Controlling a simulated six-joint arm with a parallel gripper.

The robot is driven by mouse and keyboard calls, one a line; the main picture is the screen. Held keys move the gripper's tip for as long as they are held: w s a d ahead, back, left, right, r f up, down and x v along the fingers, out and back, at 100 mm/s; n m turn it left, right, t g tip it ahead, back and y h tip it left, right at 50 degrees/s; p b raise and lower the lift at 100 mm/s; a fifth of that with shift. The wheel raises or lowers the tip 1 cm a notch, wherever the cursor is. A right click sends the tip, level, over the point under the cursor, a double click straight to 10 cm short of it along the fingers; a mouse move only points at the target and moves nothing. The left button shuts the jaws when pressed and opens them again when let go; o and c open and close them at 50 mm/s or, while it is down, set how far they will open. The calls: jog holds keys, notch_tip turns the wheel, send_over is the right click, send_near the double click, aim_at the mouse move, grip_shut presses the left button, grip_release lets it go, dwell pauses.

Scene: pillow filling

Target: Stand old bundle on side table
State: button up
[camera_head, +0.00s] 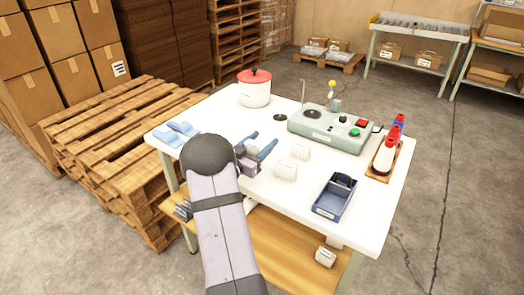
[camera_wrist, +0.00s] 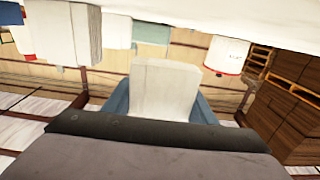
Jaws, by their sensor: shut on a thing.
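My gripper (camera_head: 263,143) is over the left-middle of the white table (camera_head: 225,115), its blue fingers pointing up and right in the head view. In the wrist view, which looks upside down, a pale block-like bundle (camera_wrist: 166,90) sits between the two blue fingers, and my gripper is shut on it. Its far end appears clear of the tabletop (camera_wrist: 230,12). In the head view the held bundle is hard to make out against the white top. Two similar white bundles (camera_head: 286,171) (camera_head: 300,152) stand on the table just right of my gripper. Which surface is the side table is unclear.
Another white bundle (camera_head: 325,257) is on the wooden lower shelf (camera_head: 285,250). Pallets (camera_head: 110,140) stand left.

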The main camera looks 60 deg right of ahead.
jog(key=shift+f, duration=1.95)
jog(key=shift+f, duration=0.15)
jog(key=o, duration=1.1)
jog(key=shift+c, duration=0.2)
jog(key=shift+r+p, duration=0.25)
jog(key=shift+p, duration=0.05)
jog(key=a+b, duration=0.3)
jog(key=a, duration=0.9)
jog(key=shift+f, duration=0.1)
